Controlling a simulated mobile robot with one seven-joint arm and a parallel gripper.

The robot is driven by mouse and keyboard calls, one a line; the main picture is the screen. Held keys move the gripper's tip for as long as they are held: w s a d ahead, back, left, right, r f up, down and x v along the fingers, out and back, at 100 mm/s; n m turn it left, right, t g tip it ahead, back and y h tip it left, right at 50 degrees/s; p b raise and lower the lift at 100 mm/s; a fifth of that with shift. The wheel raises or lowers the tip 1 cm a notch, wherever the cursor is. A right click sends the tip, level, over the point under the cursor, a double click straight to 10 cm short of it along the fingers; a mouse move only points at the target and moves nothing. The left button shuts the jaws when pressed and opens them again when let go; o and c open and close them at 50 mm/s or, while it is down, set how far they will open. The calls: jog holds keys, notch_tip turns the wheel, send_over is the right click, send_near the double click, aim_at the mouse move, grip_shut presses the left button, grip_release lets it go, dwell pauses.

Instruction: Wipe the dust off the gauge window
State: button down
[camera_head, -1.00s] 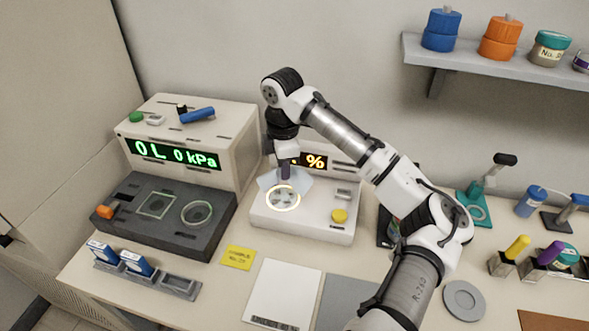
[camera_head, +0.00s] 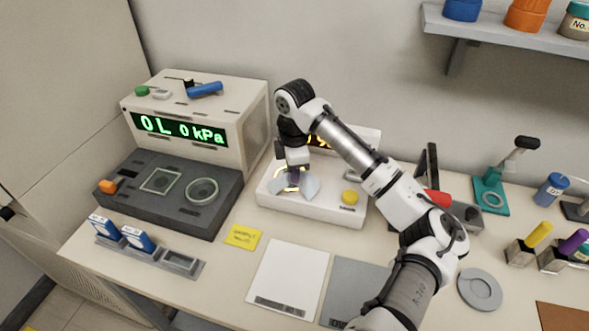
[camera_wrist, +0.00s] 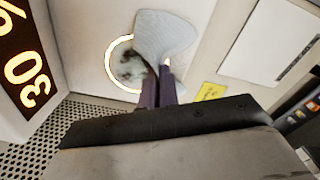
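The gauge window is a round pane in a bright ring on the white device (camera_head: 330,209); dark smudges of dust show on it in the wrist view (camera_wrist: 127,66). My gripper (camera_head: 294,180) points down over it, its dark fingers (camera_wrist: 158,90) shut on a pale grey-blue cloth (camera_head: 310,187). In the wrist view the cloth (camera_wrist: 166,38) fans out from the fingertips and covers one side of the ring. In the head view cloth and gripper hide most of the window. Whether the cloth touches the glass is unclear.
The device's amber display (camera_wrist: 30,65) reads 30 % beside the window. A yellow knob (camera_head: 349,197) stands to its right. The pressure unit (camera_head: 252,120) and dark tray block (camera_head: 190,222) are at left. A white sheet (camera_head: 292,273) and yellow note (camera_head: 243,237) lie in front.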

jog(key=c, duration=0.6)
grip_release()
jog(key=shift+f, duration=0.15)
jog(key=shift+f+b, duration=0.6)
jog(key=shift+f, duration=0.45)
grip_shut()
